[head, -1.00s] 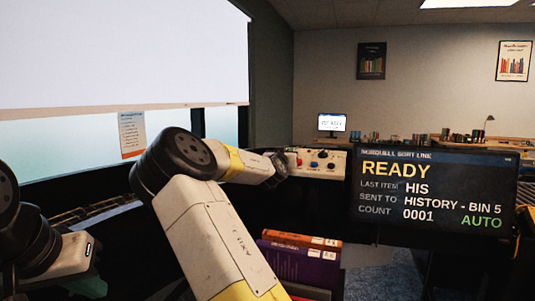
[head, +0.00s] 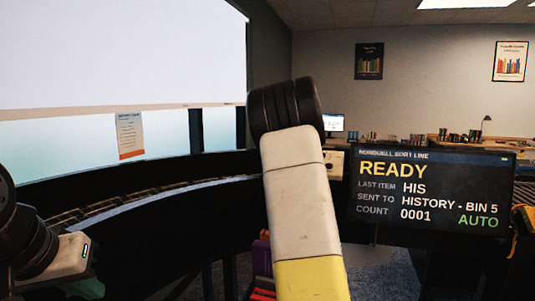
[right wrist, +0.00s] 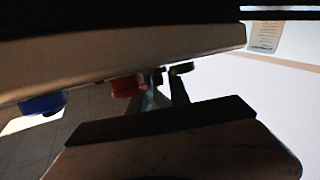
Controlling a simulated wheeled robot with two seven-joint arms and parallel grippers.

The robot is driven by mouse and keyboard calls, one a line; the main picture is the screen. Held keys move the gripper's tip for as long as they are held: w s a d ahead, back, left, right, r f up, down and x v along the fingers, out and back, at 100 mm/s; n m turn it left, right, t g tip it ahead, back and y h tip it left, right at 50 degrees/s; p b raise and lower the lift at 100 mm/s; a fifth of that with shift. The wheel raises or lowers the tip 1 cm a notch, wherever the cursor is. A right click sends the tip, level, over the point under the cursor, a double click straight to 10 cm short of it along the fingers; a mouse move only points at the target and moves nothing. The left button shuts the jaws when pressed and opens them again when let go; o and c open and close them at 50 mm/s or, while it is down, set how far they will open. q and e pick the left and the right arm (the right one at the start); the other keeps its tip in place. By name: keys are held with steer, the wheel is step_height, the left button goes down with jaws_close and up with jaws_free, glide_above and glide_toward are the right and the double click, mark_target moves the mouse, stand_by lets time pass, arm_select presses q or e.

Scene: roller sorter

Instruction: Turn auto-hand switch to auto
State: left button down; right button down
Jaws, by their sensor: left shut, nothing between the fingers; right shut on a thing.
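The display screen (head: 432,190) reads READY and AUTO in the head view. The control panel (head: 335,185) is mostly hidden behind my right arm there. In the right wrist view its pale edge (right wrist: 120,58) fills the top, with a blue button (right wrist: 43,104), a red button (right wrist: 127,86) and a small dark switch knob (right wrist: 155,77). My right gripper (right wrist: 160,97) is at the panel, shut on the knob; dim light hides the exact contact and the knob's angle. My left gripper (head: 85,288), low at the left, is shut and empty, its fingertips hardly visible.
A curved dark conveyor rail (head: 130,205) runs along the left. Books (head: 262,255) are partly hidden behind my right arm. A far desk with a monitor (head: 333,122) stands at the back wall. Blue carpet (head: 385,280) shows below the screen.

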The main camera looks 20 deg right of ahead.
stand_by(0.3)
steer(key=c, duration=1.5)
jaws_free()
steer(key=shift+w, duration=0.1)
steer(key=shift+s+a, duration=0.2)
steer(key=shift+s, duration=1.1)
steer(key=shift+s+a, duration=0.15)
steer(key=shift+s, duration=1.15)
steer(key=shift+s+a, duration=0.2)
steer(key=shift+s, duration=1.1)
